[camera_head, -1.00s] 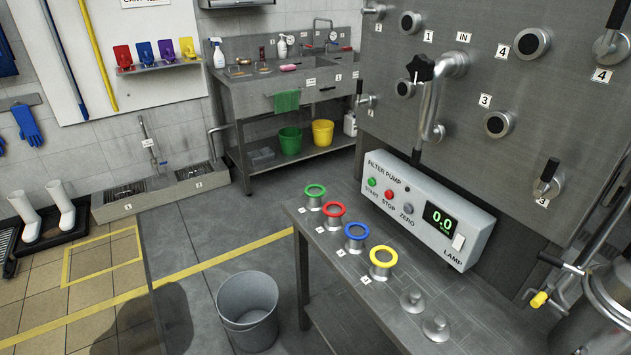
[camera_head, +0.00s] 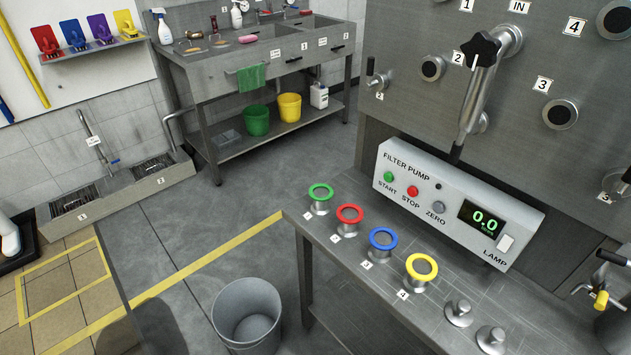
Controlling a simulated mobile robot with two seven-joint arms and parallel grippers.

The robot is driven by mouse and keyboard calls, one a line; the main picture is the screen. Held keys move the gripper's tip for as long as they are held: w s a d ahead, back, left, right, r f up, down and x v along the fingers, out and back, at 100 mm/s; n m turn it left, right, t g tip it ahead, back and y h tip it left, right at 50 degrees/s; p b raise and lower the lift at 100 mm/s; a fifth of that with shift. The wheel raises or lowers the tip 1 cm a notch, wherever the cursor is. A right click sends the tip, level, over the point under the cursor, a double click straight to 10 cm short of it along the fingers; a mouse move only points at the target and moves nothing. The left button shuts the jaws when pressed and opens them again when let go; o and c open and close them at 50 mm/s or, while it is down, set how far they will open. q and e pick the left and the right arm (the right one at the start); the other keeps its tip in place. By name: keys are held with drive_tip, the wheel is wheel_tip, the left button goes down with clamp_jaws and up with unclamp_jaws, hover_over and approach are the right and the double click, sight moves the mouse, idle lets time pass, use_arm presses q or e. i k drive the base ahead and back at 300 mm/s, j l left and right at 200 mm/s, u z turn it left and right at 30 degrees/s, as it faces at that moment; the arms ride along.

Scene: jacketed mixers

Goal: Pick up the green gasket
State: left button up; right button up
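The green gasket (camera_head: 320,192) is a ring lying on top of a short metal stub at the left end of the steel bench (camera_head: 458,318). It is the first in a slanting row. Red (camera_head: 350,214), blue (camera_head: 383,238) and yellow (camera_head: 421,267) gaskets sit on similar stubs to its right and nearer to me. Small number labels lie beside the stubs. Neither of my grippers shows in the head view.
A filter pump box (camera_head: 450,208) stands behind the gaskets, against a steel panel (camera_head: 420,110). Two bare metal caps, one of them here (camera_head: 458,313), sit right of the yellow gasket. A grey bin (camera_head: 247,315) stands on the floor left of the bench.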

sight(329, 188)
drive_tip(key=i+j+z, duration=0.1)
drive_tip(key=j, duration=0.25)
drive_tip(key=i+j+z, duration=0.1)
drive_tip(key=i+j, duration=0.15)
drive_tip(key=j, duration=0.15)
drive_tip(key=i+j+z, duration=0.15)
drive_tip(key=j, duration=0.2)
drive_tip(key=i+j+z, duration=0.1)
drive_tip(key=j, duration=0.3)
drive_tip(key=i, duration=0.1)
